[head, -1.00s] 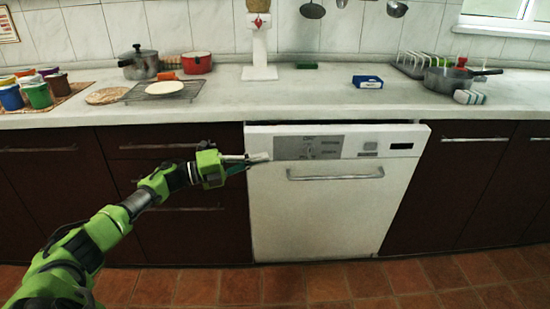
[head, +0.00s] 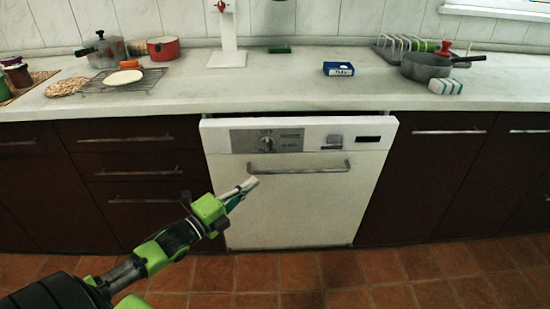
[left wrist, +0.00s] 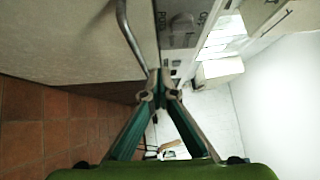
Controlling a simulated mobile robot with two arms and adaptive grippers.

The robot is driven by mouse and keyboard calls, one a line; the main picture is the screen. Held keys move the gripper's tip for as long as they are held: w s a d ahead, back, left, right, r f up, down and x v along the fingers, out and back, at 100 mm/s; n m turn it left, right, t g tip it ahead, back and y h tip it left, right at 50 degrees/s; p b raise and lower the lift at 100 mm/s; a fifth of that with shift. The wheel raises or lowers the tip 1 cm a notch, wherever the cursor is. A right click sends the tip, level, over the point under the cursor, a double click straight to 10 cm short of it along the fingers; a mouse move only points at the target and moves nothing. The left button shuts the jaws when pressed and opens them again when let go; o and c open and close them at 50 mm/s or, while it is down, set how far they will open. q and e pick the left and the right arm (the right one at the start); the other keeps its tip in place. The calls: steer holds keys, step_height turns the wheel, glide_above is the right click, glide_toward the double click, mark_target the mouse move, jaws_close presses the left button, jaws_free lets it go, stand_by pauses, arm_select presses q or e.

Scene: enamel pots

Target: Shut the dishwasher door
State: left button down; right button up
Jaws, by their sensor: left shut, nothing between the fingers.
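The white dishwasher door (head: 300,210) stands nearly upright in the head view. Its top edge sticks out a little from the counter front, with a dark gap behind it, so it is slightly ajar. Its grey control panel (head: 268,141) is at the top and its bar handle (head: 300,169) is below that. My left gripper (head: 249,184) is shut and empty, in front of the door's left part just below the handle's left end. I cannot tell if it touches. In the left wrist view the shut fingertips (left wrist: 161,84) are near the handle (left wrist: 130,38). My right gripper is out of view.
Dark drawers (head: 135,170) flank the door on the left and dark cupboards (head: 440,180) on the right. The counter (head: 290,95) above holds a red pot (head: 162,48), a blue box (head: 338,69) and a grey pan (head: 428,66). The tiled floor in front looks clear.

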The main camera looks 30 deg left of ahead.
arm_select(q)
steer(key=b, duration=0.2)
glide_toward(281, 152)
steer(key=w+d, duration=0.2)
steer(key=d, duration=0.1)
steer(key=shift+w+a+r+b, duration=0.1)
steer(key=shift+w+a+b, duration=0.1)
steer(key=shift+w+a, duration=0.3)
steer(key=shift+w+a+f+b, duration=0.1)
steer(key=shift+w+a+b, duration=0.05)
steer(key=shift+w, duration=0.55)
steer(key=shift+w+a+r+b, duration=0.1)
steer(key=shift+w+a+b, duration=0.1)
steer(key=shift+w+a, duration=0.3)
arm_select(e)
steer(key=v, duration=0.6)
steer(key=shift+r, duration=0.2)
arm_select(q)
steer(key=shift+w+d, duration=0.1)
steer(key=shift+d, duration=0.05)
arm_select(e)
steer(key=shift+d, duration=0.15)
